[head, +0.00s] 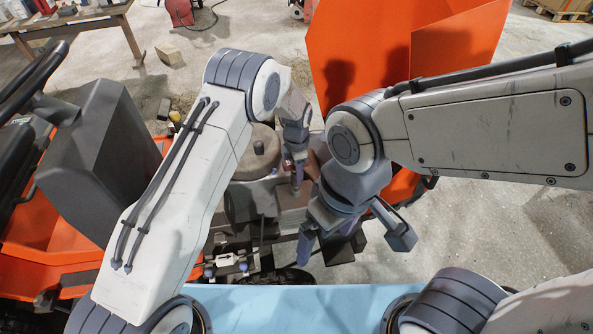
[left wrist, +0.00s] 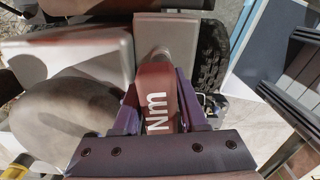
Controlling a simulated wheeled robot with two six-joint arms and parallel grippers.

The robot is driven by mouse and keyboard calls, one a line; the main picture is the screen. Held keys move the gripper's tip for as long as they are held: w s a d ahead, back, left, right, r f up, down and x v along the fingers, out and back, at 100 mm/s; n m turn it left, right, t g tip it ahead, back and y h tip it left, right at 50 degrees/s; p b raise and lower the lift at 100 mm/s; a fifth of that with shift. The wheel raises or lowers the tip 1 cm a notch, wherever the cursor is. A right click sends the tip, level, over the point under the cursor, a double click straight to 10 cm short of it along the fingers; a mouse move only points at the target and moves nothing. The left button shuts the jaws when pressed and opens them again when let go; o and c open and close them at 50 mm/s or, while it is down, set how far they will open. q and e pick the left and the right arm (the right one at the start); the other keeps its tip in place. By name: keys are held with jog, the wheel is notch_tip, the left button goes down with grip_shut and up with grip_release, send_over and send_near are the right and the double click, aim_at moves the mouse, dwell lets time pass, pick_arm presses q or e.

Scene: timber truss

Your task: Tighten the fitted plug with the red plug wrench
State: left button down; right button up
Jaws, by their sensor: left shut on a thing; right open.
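My left gripper (head: 295,168) reaches down over the machine's engine area and is shut on the red plug wrench. In the left wrist view the wrench (left wrist: 172,82) is dark red with white "Nm" lettering, held between the purple fingers. Its far end meets a grey rounded part beside a grey block. The plug cannot be made out; the wrench or the arms hide it. My right gripper (head: 350,240) is open and empty, lower and to the right of the left one in the head view.
A grey domed part (head: 255,150) stands close left of my left gripper. A workbench (head: 70,22) is at the back left. Concrete floor lies open at right.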

pick_arm(q)
jog(key=shift+f+b, duration=0.85)
jog(key=shift+f, duration=0.55)
jog(key=shift+m, duration=1.2)
jog(key=shift+m, duration=1.2)
jog(key=shift+r, duration=0.1)
jog(key=shift+r+p, duration=1.1)
jog(key=shift+r, duration=0.3)
